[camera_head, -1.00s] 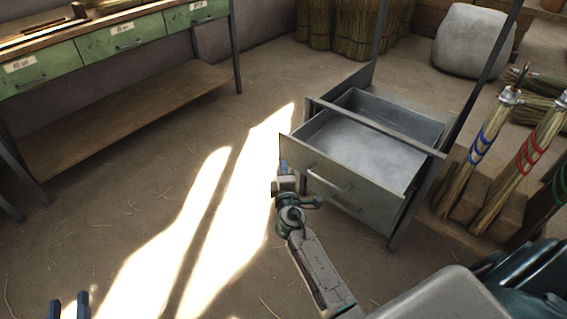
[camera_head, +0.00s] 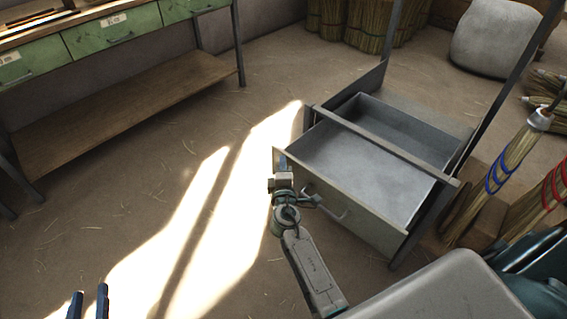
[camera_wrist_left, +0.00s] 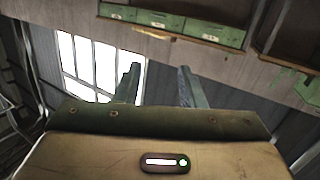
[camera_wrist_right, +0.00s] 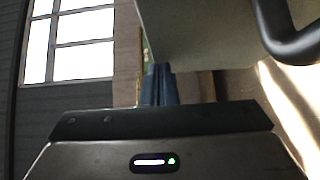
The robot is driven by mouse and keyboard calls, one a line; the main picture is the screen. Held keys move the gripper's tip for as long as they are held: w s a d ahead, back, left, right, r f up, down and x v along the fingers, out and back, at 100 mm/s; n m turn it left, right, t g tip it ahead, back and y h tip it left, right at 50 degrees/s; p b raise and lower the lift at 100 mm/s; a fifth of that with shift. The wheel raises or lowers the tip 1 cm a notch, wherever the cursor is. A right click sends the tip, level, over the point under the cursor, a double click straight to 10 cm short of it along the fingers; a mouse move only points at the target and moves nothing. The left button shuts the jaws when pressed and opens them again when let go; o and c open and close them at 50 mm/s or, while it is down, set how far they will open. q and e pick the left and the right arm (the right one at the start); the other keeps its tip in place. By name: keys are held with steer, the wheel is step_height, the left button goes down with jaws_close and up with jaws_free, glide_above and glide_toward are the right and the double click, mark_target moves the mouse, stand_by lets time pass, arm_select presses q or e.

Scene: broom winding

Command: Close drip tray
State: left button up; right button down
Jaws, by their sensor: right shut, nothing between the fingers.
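The drip tray (camera_head: 372,222) is a grey metal drawer, pulled partly out of its stand towards me. Its floor is empty, and a bar handle (camera_head: 330,205) sits on its front. My right gripper (camera_head: 281,162) is shut and empty at the left end of the tray's front; I cannot tell whether it touches. In the right wrist view its closed fingers (camera_wrist_right: 158,85) stand beside the pale front panel (camera_wrist_right: 200,30), with the dark handle (camera_wrist_right: 292,38) at upper right. My left gripper (camera_head: 88,304) is open and empty at the bottom left, and its spread fingers show in the left wrist view (camera_wrist_left: 158,88).
A workbench (camera_head: 130,105) with green drawers stands at the upper left. Brooms with blue and red bands (camera_head: 510,160) lean right of the stand. A grey bin-like edge (camera_head: 440,295) fills the lower right. The floor left of the tray is clear.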

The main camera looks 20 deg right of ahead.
mark_target(296, 159)
steer(key=shift+d, duration=0.1)
